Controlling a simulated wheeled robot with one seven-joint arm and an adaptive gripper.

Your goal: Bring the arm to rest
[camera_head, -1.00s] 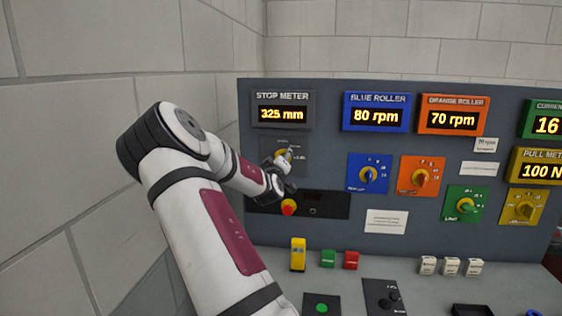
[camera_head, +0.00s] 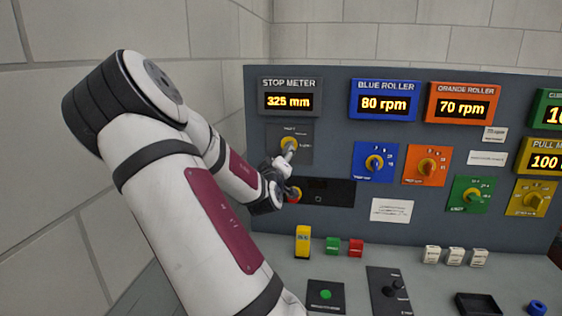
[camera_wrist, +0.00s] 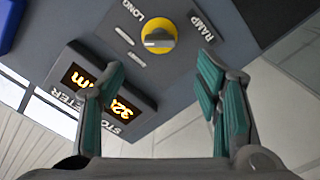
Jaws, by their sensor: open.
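My white and grey arm reaches from the bottom of the head view toward the left part of the control panel. My gripper (camera_wrist: 160,75) is open and empty in the wrist view, with its teal-padded fingers spread wide apart. The yellow knob (camera_wrist: 158,36) with a grey handle lies beyond the fingertips, between the labels LONG and RAMP, with nothing gripping it. In the head view the knob (camera_head: 289,144) sits under the stop meter (camera_head: 290,97), which reads 325 mm. My gripper there is small and partly hidden by the wrist, just in front of and below the knob.
A red button (camera_head: 294,195) sits close to my gripper. Blue (camera_head: 375,162), orange (camera_head: 427,166), green and yellow dials are to the right. A yellow block (camera_head: 303,241) and several small blocks stand on the desk. A block wall (camera_head: 60,210) rises left of my arm.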

